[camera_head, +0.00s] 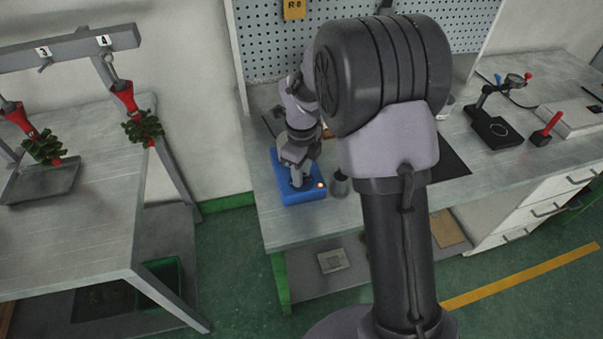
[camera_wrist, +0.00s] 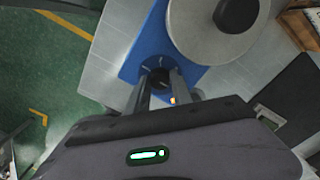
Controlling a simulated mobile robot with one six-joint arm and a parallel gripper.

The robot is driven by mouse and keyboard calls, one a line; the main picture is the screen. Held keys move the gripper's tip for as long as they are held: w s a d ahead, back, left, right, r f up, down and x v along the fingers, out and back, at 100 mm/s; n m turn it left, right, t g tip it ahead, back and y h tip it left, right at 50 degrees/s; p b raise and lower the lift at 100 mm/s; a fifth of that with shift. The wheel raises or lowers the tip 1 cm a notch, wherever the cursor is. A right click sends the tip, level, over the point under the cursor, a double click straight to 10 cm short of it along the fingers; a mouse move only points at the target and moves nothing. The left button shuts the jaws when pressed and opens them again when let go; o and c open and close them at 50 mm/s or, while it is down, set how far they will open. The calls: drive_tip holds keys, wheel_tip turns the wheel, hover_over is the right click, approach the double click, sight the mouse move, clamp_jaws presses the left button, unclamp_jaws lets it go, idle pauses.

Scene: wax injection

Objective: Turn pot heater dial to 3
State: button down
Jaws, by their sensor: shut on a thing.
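The pot heater is a blue box (camera_head: 289,194) near the left front edge of the workbench. In the wrist view its blue body (camera_wrist: 143,52) carries a round grey pot with a lid (camera_wrist: 202,25). The dark dial (camera_wrist: 157,79) is on the heater's front, with light marks around it. A small orange light (camera_head: 319,185) glows beside the dial. My gripper (camera_wrist: 158,92) is shut on the dial, one finger on each side. The number the dial points to cannot be read. In the head view my gripper and wrist cover the dial and most of the pot.
A dark grey cup (camera_head: 340,184) stands close right of the heater. A black stand (camera_head: 497,130) and a red-handled tool (camera_head: 547,129) are farther right on the bench. At left, a rack holds red clamps (camera_head: 124,98) with green wax trees.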

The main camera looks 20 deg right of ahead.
idle(0.4)
drive_tip(key=c, duration=1.1)
unclamp_jaws()
drive_tip(key=shift+r, duration=0.15)
wheel_tip(320, 180, up, 17)
drive_tip(key=p, duration=0.7)
drive_tip(key=shift+r, duration=0.1)
